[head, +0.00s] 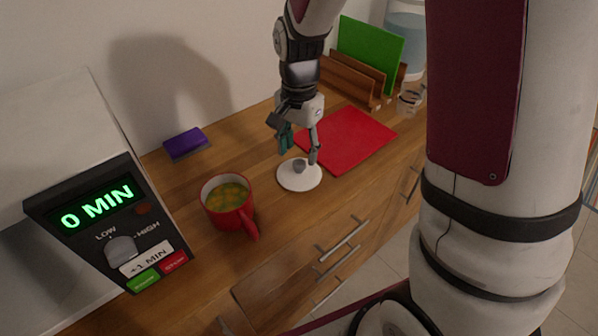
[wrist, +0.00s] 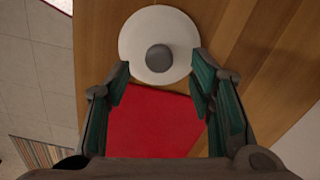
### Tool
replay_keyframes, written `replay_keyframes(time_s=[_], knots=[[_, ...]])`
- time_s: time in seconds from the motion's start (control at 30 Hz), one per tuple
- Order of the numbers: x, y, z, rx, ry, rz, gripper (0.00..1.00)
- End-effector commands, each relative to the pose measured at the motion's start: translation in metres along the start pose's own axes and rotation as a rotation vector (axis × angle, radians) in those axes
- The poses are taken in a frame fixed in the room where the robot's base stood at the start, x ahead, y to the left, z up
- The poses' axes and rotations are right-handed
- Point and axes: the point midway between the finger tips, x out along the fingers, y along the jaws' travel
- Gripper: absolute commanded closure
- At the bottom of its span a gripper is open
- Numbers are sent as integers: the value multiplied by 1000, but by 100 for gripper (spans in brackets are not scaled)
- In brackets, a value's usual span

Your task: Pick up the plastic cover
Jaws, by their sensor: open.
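The plastic cover (head: 297,179) is a white disc with a grey knob (head: 299,166) at its centre. It lies on the wooden counter in front of the red board. In the wrist view the white cover (wrist: 137,57) is at the top middle, with its grey knob (wrist: 159,58) beyond the fingertips. My gripper (head: 299,152) is above the cover, pointing down, with its fingers on either side of the knob in the head view. In the wrist view my gripper (wrist: 160,80) is open and nothing is held between its green-padded fingers.
A red mug (head: 229,202) with yellow-green contents stands left of the cover. A red board (head: 350,140) lies behind it to the right. A purple sponge (head: 185,143), a microwave (head: 110,220), a wooden rack with a green board (head: 369,52) and a glass jar (head: 409,99) surround the workspace.

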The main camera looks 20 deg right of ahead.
Motion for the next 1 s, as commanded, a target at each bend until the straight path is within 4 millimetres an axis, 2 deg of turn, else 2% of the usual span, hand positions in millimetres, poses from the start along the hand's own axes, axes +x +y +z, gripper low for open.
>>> replay_keyframes(time_s=[0.1, 0.3, 0.57, 0.6, 0.63, 0.8, 1.0], knots=[[20, 1, -1, 1, -3, 4, 51], [42, 1, -1, 1, -2, 2, 51], [45, 1, -1, 0, 0, 0, 51], [45, 1, -1, 0, 0, 0, 53], [45, 1, -1, 0, 0, 0, 60], [45, 1, -1, 0, -1, 0, 98], [45, 1, -1, 0, -1, 0, 100]])
